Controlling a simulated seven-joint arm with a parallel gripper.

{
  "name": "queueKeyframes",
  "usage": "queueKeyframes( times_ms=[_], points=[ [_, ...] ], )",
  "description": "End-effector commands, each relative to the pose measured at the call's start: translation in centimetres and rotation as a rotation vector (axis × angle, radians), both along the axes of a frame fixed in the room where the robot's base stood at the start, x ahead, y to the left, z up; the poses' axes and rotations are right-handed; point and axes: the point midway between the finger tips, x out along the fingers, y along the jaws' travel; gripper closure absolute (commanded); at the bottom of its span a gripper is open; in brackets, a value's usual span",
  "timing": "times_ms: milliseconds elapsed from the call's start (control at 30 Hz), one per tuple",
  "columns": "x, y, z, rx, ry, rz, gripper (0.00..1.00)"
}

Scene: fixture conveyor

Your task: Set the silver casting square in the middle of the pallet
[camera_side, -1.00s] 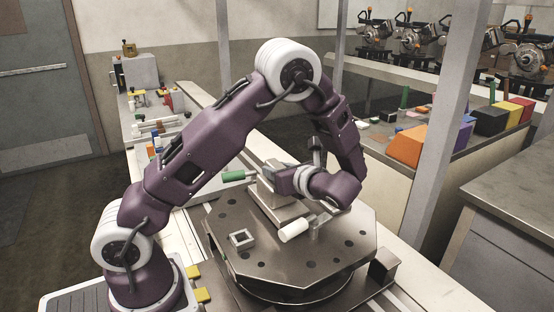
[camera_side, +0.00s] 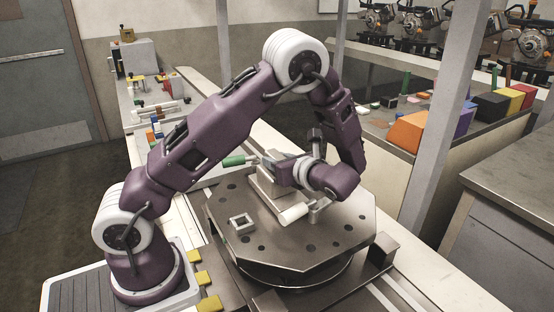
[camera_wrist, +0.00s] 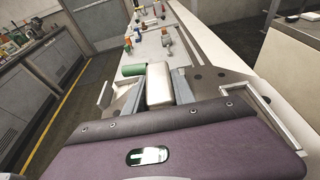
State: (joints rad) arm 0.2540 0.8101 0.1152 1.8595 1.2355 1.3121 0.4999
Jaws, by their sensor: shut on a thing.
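The silver casting (camera_side: 268,184) is a grey block on a wider base. It is over the middle of the octagonal metal pallet (camera_side: 310,248) in the side view, and looks close to its top. I cannot tell whether its underside touches. My gripper (camera_side: 274,169) is shut on the casting's upper part. In the wrist view my gripper (camera_wrist: 156,92) has one finger on each side of the pale casting (camera_wrist: 159,78). My wrist hides part of the casting in the side view.
Coloured blocks (camera_side: 407,131) stand on the bench behind. The pallet's front is clear.

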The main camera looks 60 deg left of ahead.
Motion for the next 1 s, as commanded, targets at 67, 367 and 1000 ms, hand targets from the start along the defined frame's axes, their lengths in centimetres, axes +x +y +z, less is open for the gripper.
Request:
queueKeyframes(
  times_ms=[67,367,1000],
  points=[
    [0.01,0.06,0.02,0.004,-0.001,0.0,1.0],
    [0.02,0.05,-0.33,0.004,-0.001,0.0,1.0],
    [0.01,-0.05,-0.86,-0.003,0.001,0.0,0.44]
  ],
)
